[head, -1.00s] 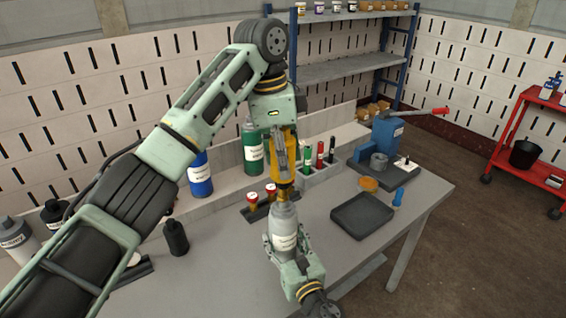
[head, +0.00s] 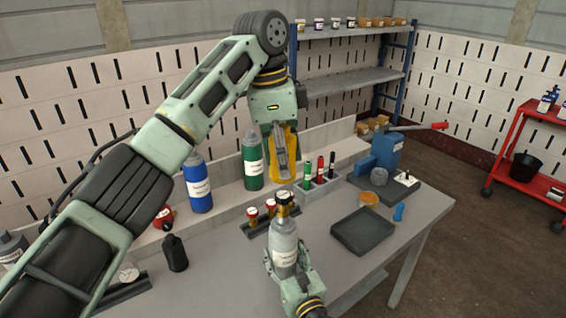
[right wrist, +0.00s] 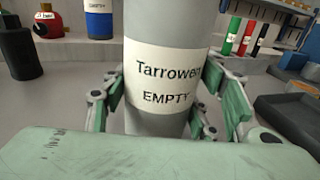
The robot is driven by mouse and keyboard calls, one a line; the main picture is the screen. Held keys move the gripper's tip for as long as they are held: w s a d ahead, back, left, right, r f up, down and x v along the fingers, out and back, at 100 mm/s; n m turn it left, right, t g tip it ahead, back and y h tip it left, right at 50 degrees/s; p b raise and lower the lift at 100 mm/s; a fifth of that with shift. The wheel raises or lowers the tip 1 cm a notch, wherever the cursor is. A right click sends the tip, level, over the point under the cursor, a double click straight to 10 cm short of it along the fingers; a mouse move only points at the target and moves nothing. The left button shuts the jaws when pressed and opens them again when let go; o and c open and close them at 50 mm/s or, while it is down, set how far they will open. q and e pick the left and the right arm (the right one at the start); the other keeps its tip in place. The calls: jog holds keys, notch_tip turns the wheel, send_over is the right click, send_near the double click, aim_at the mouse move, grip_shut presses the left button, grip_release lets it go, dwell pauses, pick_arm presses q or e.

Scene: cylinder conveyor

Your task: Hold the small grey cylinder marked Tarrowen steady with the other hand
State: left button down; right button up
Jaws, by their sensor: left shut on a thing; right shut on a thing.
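The small grey cylinder (head: 283,238) stands upright, with a dark and brass-coloured valve (head: 284,197) on top. In the right wrist view the cylinder (right wrist: 165,75) fills the middle, and its label reads Tarrowen, EMPTY. My right gripper (head: 285,268) is shut around its lower body, with green finger links on both sides in the right wrist view. My left gripper (head: 281,155) is above the valve, pointing down and shut on a yellow thing (head: 291,168). A small gap shows between the yellow thing and the valve. The left fingers partly hide the yellow thing.
A rack (head: 257,231) with red-topped gauges stands left of the cylinder, and a dark tray (head: 363,232) lies to its right. Blue (head: 198,185) and green (head: 252,163) cylinders stand behind. A blue device with a red-ended lever (head: 388,150) is at the back right.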

aim_at(286, 126)
pick_arm(q)
jog(key=shift+r, duration=2.4)
pick_arm(e)
jog(key=o, duration=1.4)
jog(key=shift+c, duration=0.2)
jog(key=v, duration=1.1)
jog(key=shift+s+d, duration=0.15)
jog(key=shift+s, duration=0.15)
pick_arm(q)
jog(key=shift+r+p, duration=0.3)
jog(key=shift+p, duration=0.1)
pick_arm(e)
jog(key=shift+s+d+r, duration=0.1)
jog(key=shift+s+r, duration=0.05)
jog(key=shift+r, duration=0.25)
pick_arm(q)
notch_tip(286, 126, up, 4)
jog(key=p, duration=0.6)
jog(key=shift+r, duration=0.25)
pick_arm(e)
notch_tip(286, 126, up, 6)
jog(key=shift+f, duration=0.1)
